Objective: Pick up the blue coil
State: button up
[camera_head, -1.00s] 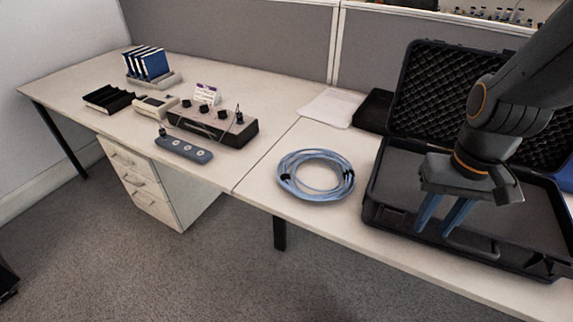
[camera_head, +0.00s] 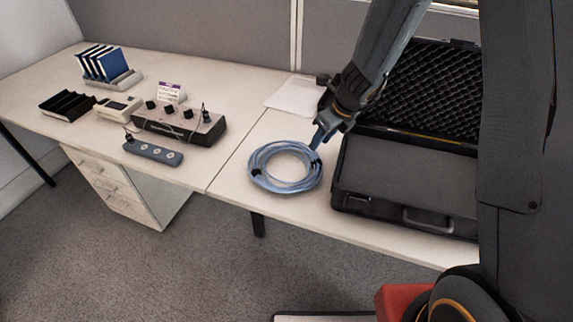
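The blue coil (camera_head: 257,175) is a ring of pale blue cable with dark ties, lying flat on the white desk near its front edge. My gripper (camera_head: 317,142) is at the coil's upper right side, its blue fingers pointing down at the coil's rim by a dark tie. The fingers overlap the rim in this view, and I cannot tell whether they touch it. The gap between the fingers is not clear from this angle.
An open black case (camera_head: 405,170) with a foam-lined lid stands just right of the coil. White paper (camera_head: 295,96) lies behind it. A black box with knobs (camera_head: 180,127) and a grey power strip (camera_head: 152,152) are to the left. Desk (camera_head: 228,180) left of the coil is clear.

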aim_at(312, 153)
jog(key=shift+w+f+m, duration=0.3)
jog(key=shift+m, duration=0.1)
jog(key=shift+w+a+f, duration=0.15)
jog(key=shift+f, duration=0.2)
jog(key=b+x, duration=0.1)
jog(key=x, duration=0.6)
jog(key=shift+b, duration=0.35)
grip_shut()
